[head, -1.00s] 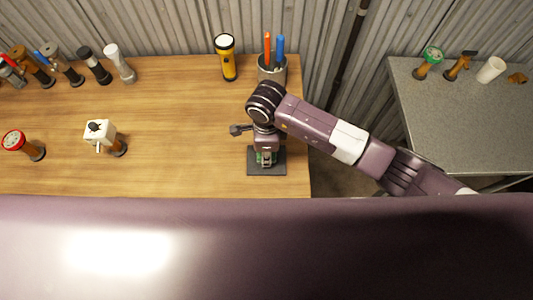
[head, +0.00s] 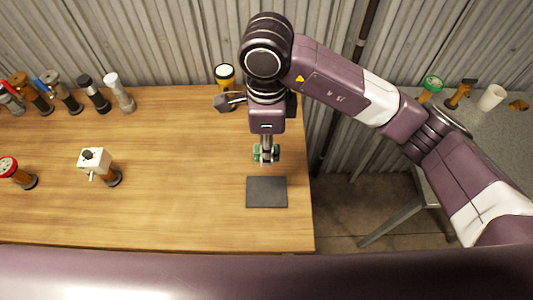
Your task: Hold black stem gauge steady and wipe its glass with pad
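My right gripper (head: 266,153) hangs above the wooden bench, just behind a flat dark square pad or mat (head: 267,193). Green parts show at its fingertips; whether they hold something between them is too small to tell. The dark square lies flat and nothing rests on it. I cannot pick out a black stem gauge for certain. A round red-rimmed piece (head: 8,166) on a brown stem stands at the far left. My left gripper is not in view.
Several cylindrical fittings (head: 94,94) stand in a row at the back left. A grey side table (head: 470,125) at right bears a green-topped fitting, a white cup (head: 491,97) and others. The bench middle is clear.

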